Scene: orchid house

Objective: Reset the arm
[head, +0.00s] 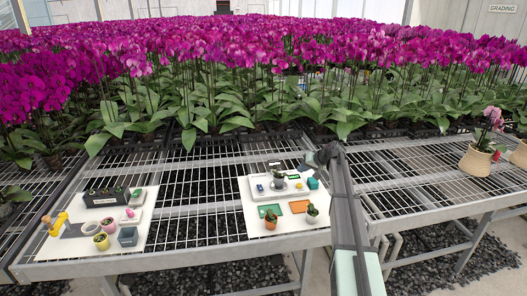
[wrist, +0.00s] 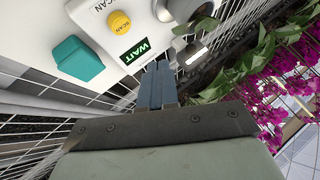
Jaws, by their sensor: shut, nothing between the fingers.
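My gripper (head: 308,163) is shut and empty at the back right corner of the right white board (head: 257,226). In the wrist view its two blue-grey fingers (wrist: 157,72) lie together, their tips close to a white device (wrist: 118,12) with a yellow SCAN button (wrist: 119,21) and a display reading WAIT (wrist: 139,51). A small gap or contact there cannot be told. My arm reaches up from the bottom right and hides part of the bench.
A teal block (wrist: 77,60) is beside the device. The left board (head: 77,247) holds pots and a black tray (head: 105,196). Dense orchids (head: 250,60) stand behind. Bare mesh lies between boards.

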